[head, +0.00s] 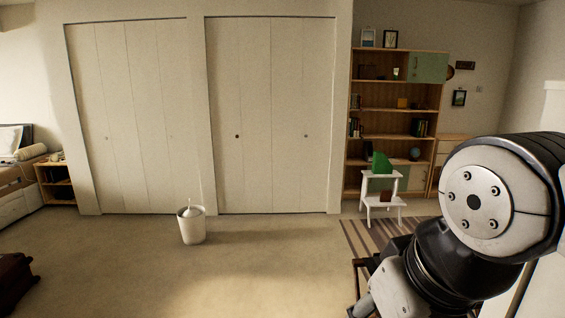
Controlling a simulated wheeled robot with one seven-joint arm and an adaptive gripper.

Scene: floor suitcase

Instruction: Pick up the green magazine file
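A green magazine file (381,163) stands on the top of a small white step stool (383,174), in front of the bookshelf at the right of the head view. It is small and far off, with a sloped top edge. My arm fills the lower right of the head view, nearer than the stool and apart from the file. The fingertips of my gripper do not show clearly, so I cannot see whether it holds anything.
A wooden bookshelf (385,124) stands behind the stool. A striped rug (372,238) lies in front of it, partly hidden by my arm. A white bin (191,226) stands before the closet doors (271,115). A dark red suitcase (14,280) is at lower left. The middle floor is clear.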

